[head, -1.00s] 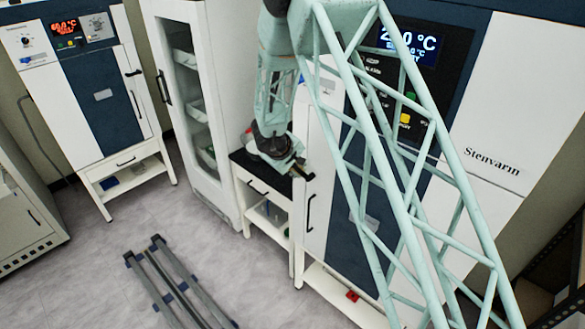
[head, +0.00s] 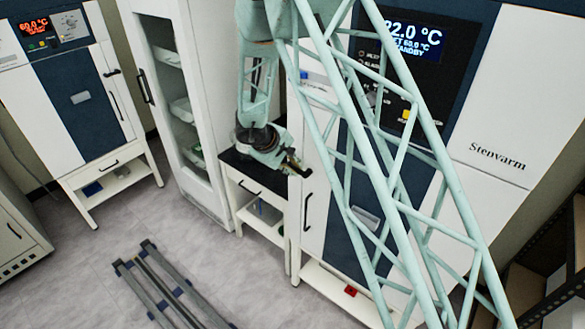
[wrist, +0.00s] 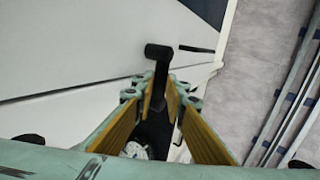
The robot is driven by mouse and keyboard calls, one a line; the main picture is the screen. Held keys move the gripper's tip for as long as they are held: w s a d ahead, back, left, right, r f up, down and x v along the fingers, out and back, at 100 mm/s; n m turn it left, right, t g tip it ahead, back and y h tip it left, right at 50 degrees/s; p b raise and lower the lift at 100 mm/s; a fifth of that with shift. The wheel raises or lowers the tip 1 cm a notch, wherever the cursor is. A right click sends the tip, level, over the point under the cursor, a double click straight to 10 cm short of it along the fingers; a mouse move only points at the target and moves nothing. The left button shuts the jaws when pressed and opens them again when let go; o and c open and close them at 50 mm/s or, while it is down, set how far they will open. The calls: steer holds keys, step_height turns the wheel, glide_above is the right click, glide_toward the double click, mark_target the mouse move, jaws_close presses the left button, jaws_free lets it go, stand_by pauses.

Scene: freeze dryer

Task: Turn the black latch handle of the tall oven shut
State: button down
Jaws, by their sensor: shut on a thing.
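The tall white oven with a dark blue panel (head: 497,110) stands at the right in the head view, its display reading 22.0 °C. Its black latch handle (wrist: 158,52) shows in the wrist view against the white door front, its stem running down between my fingers. My gripper (wrist: 162,82) has yellow finger pads closed around that stem. In the head view my gripper (head: 293,164) is at the oven's left front edge, where the latch is small and partly hidden by the fingers. My lattice arm covers part of the oven front.
A black pull handle (head: 307,212) sits below on the oven front. A small black-topped stand (head: 236,164) and a glass-door cabinet (head: 205,190) are to the left. Another oven (head: 40,107) stands far left. Grey rails (head: 165,290) lie on the open floor; a shelf rack (head: 535,285) is lower right.

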steer(key=c, duration=2.6)
jaws_free()
steer(key=shift+r, duration=0.1)
steer(key=v, duration=1.1)
steer(key=shift+s+a+r, duration=0.15)
steer(key=shift+s+r, duration=0.05)
steer(key=shift+r, duration=0.15)
